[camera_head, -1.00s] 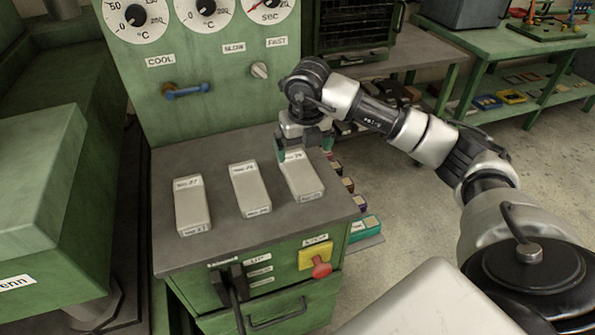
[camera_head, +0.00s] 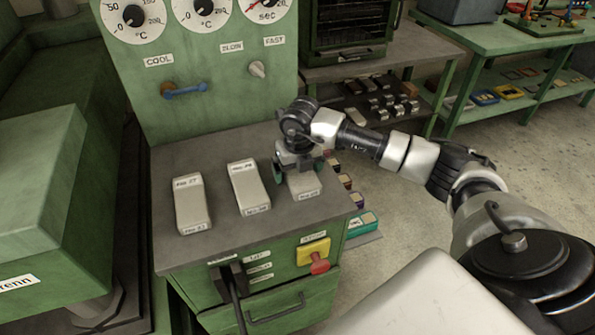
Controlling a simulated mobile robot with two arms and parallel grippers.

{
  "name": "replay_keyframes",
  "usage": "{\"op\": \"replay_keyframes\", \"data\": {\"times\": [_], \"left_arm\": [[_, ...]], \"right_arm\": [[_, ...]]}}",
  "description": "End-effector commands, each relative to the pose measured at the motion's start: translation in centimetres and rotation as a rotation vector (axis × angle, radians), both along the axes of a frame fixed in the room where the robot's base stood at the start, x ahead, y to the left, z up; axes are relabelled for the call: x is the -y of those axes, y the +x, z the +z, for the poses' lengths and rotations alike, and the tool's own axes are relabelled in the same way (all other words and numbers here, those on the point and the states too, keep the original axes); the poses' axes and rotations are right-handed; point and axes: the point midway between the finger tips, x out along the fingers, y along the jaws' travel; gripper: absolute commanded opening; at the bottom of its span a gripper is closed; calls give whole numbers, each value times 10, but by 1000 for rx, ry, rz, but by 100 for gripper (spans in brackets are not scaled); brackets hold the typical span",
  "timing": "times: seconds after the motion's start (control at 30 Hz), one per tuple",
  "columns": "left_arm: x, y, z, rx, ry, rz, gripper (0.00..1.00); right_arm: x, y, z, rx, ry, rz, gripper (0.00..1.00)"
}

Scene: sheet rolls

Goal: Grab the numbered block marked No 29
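Three pale grey blocks lie on the grey top of the green machine. The left block (camera_head: 191,205) reads about No 27, and the middle block (camera_head: 249,187) reads about No 28. The right block (camera_head: 305,185) has a front label too small to read surely; its far end is hidden under my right gripper. My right gripper (camera_head: 299,172) points down over this block, its green-tipped fingers apart on either side of it. A small gap seems to show at the left finger; firm contact cannot be seen. My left gripper is not in view.
The panel with dials and a blue-handled lever (camera_head: 186,89) rises behind the blocks. Coloured boxes (camera_head: 361,222) stand beside the machine at right.

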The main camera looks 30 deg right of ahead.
Motion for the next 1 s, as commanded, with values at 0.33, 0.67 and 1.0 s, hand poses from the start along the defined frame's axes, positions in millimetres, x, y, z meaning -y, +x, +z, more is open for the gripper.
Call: {"op": "replay_keyframes", "data": {"times": [0.33,0.67,1.0], "left_arm": [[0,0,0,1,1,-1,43],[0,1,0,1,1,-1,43],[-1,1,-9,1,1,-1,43]], "right_arm": [[0,0,1,0,0,0,42],[0,1,3,3,0,0,35],[0,2,44,9,0,1,35]]}}
